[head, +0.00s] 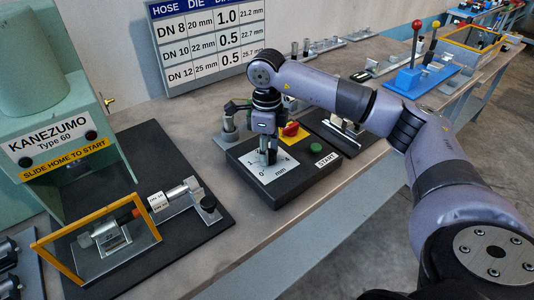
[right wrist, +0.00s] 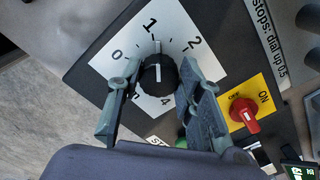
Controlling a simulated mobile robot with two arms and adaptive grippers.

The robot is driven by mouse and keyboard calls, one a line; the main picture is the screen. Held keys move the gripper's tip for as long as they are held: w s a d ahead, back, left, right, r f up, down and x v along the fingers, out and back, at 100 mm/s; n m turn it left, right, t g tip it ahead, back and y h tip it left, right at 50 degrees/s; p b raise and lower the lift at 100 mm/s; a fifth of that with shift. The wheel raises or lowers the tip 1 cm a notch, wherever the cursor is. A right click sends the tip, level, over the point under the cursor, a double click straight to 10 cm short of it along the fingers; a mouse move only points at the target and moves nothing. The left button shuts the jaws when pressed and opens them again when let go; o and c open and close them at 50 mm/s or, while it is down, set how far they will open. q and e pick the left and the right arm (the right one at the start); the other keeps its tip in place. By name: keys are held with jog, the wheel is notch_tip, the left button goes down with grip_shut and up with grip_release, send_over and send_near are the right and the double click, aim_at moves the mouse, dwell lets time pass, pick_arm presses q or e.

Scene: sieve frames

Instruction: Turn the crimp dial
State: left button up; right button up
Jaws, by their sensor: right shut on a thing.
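The crimp dial (right wrist: 158,74) is a round black knob with a white pointer line, on a white scale plate (right wrist: 110,60) marked 0, 1, 2, 4 and more in mm. In the right wrist view the pointer points up, just to the right of the 1. My right gripper (head: 268,152) reaches down from above onto the control box (head: 300,180). Its two fingers are on either side of the dial and shut on it. In the head view the gripper hides the dial. My left gripper is not in view.
On the box are a red ON/OFF switch (head: 291,130) on a yellow plate and a green START button (head: 316,148). The Kanezumo press (head: 60,140) and a hose jig with a yellow frame (head: 97,240) stand left. A HOSE/DIE chart (head: 215,45) stands behind.

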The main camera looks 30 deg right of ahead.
jog(key=n+b, duration=0.1)
jog(key=n, duration=0.3)
jog(key=shift+b, duration=0.35)
jog(key=shift+r+n+b, duration=0.1)
jog(key=shift+n+b, duration=0.35)
jog(key=shift+n, duration=1.15)
jog(key=o, duration=1.2)
jog(key=shift+s, duration=0.1)
jog(key=shift+c, duration=0.2)
notch_tip(320, 180, up, 12)
